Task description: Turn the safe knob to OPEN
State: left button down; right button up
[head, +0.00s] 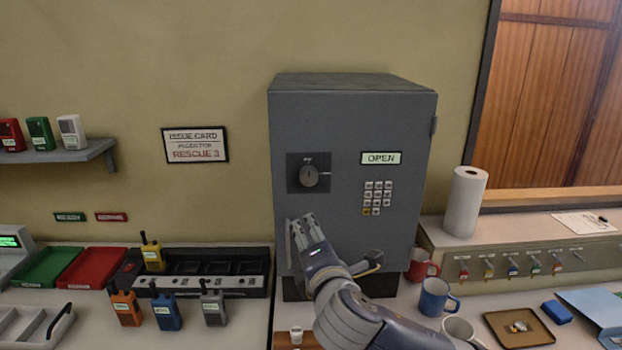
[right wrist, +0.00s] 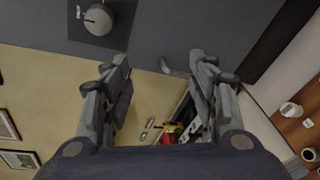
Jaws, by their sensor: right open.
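The grey safe (head: 352,110) stands against the wall. Its round dark knob (head: 309,176) sits on a darker square plate on the upper left of the door; the marking above it is too small to read. A pale plate reading OPEN (head: 381,158) is on the upper right of the door, above a keypad (head: 377,197). My right gripper (head: 301,222) is open and empty, below the knob and close to the door's left edge. In the right wrist view, the knob (right wrist: 98,20) is at the upper left, apart from the open fingers (right wrist: 162,76). My left gripper is out of view.
A light vertical handle (head: 290,240) is on the door's left edge, partly behind my right gripper. Red and blue mugs (head: 436,297) stand at the safe's lower right. Several radios (head: 167,312) and a charger rack (head: 240,283) are to the left.

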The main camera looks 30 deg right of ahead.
jog(key=n+t+h, duration=0.1)
jog(key=n+t, duration=0.1)
send_near(311, 178)
jog(key=s, duration=0.2)
jog(key=x, duration=0.9)
jog(key=shift+w+a+r, duration=0.15)
jog(key=shift+w+a, duration=0.1)
jog(key=shift+w, duration=0.15)
jog(key=shift+w+d, duration=0.2)
jog(key=shift+w, duration=0.4)
jog(key=shift+s, duration=0.1)
jog(key=c, duration=1.1)
